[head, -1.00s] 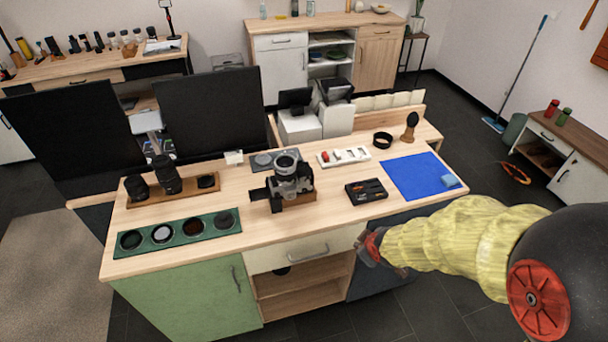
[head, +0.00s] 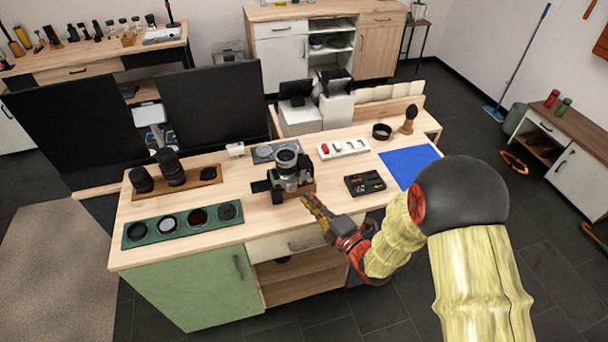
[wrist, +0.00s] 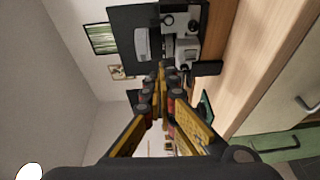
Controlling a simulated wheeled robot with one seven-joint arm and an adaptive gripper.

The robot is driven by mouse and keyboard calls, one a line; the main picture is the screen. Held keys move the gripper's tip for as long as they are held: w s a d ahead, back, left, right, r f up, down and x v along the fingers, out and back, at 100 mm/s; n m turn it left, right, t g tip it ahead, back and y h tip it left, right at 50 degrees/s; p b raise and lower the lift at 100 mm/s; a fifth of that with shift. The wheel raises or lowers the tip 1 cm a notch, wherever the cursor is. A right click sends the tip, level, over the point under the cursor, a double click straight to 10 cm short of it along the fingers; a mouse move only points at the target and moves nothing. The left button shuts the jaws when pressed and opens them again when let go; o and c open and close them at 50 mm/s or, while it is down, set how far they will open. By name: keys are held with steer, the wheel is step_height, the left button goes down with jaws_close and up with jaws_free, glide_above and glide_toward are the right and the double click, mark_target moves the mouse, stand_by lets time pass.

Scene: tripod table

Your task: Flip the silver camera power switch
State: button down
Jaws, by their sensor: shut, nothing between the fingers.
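The silver and black camera (head: 290,178) stands upright on a small wooden block near the middle of the table (head: 258,215). Its lens points up in the head view. It also shows at the top of the wrist view (wrist: 181,22), turned sideways. The power switch is too small to make out. My gripper (head: 308,199) is just in front and to the right of the camera, near the table's front edge. Its fingers are shut and empty. In the wrist view the fingertips (wrist: 162,72) point toward the camera and appear apart from it.
A black tray (head: 365,183) with small tools lies right of the camera, with a blue mat (head: 405,166) beyond. A green filter tray (head: 184,226) and a wooden lens board (head: 206,178) are at left. A white tray (head: 343,149) lies behind.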

mark_target(308, 169)
steer(key=shift+a+r+n, duration=0.1)
steer(key=shift+r+n, duration=0.2)
steer(key=shift+r, duration=0.05)
steer(key=b+x, duration=0.1)
steer(key=x, duration=0.8)
steer(key=shift+w+a+r, duration=0.15)
steer(key=shift+a, duration=0.05)
steer(key=d, duration=0.1)
steer(key=w+d, duration=0.1)
steer(key=shift+w+d+b, duration=0.15)
steer(key=shift+d+b, duration=0.15)
steer(key=shift+d, duration=0.05)
steer(key=shift+w+d, duration=0.1)
steer(key=shift+d, duration=0.4)
